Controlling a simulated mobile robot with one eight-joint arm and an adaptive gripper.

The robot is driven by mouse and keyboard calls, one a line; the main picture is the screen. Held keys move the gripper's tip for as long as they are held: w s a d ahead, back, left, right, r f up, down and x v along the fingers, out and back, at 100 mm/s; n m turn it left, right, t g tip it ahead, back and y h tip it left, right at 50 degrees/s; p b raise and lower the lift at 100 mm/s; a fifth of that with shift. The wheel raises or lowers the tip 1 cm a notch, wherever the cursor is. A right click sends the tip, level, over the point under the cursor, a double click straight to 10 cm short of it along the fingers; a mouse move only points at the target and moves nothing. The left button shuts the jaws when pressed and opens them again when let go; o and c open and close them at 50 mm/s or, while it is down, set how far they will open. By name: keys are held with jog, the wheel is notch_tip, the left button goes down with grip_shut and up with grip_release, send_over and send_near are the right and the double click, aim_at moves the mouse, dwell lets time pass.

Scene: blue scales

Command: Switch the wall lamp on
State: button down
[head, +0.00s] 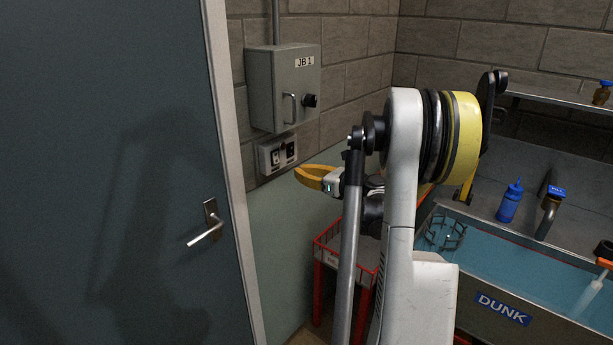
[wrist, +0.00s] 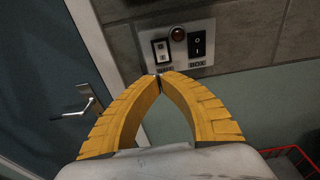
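A switch plate (head: 278,154) is on the block wall under a grey box. In the wrist view the switch plate (wrist: 207,65) carries a left switch (wrist: 161,50) in a pale surround and a black right rocker (wrist: 197,44). A dark red round light (wrist: 178,34) sits between them at the top. The label under the right rocker reads BOX; the left one is partly hidden by my fingertips. My gripper (wrist: 160,76) has yellow fingers with tips together, nothing between them, just below the left switch in the picture. Contact cannot be told. In the head view my gripper (head: 297,172) is beside the plate. No wall lamp shows.
The grey box marked JB 1 (head: 283,88) has a handle and black knob. A blue-grey door (head: 110,170) with a lever handle (head: 206,228) is at left. A red rack (head: 330,245) stands below. A DUNK tank (head: 500,308) and blue bottle (head: 509,203) are at right.

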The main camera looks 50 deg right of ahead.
aim_at(273, 164)
jog(key=w, duration=0.3)
jog(key=w+b, duration=0.1)
jog(key=w, duration=0.2)
jog(key=w+f+b, duration=0.1)
jog(key=w, duration=0.2)
jog(key=shift+a, duration=0.35)
